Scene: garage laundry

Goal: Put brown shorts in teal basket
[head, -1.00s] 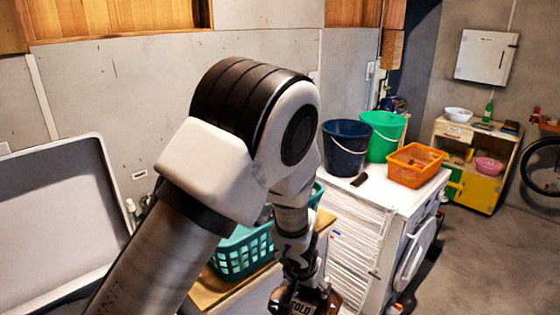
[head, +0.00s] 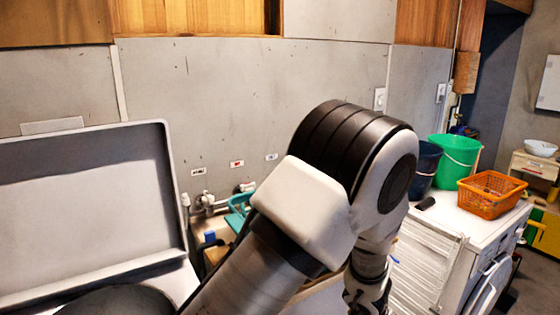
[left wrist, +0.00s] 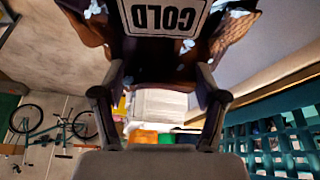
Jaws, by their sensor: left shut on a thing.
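My left gripper (left wrist: 160,78) is shut on dark brown cloth (left wrist: 90,30), seen at the top of the left wrist view; it looks like the brown shorts. A white panel reading COLD (left wrist: 165,17) lies across it. The teal basket (left wrist: 275,140) is at the lower right of the left wrist view, apart from and beside the gripper. In the head view, my left arm hides most of that area; a teal piece (head: 239,203) shows behind it, and I cannot tell if it is the basket. The left fingertips are out of the head view. My right gripper is not in view.
A white appliance (head: 425,250) stands at the right, with an orange basket (head: 490,195), a green bucket (head: 455,155) and a dark blue bucket (head: 424,165) on top. A raised grey lid (head: 85,220) stands at the left. A bicycle (left wrist: 50,125) is farther off.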

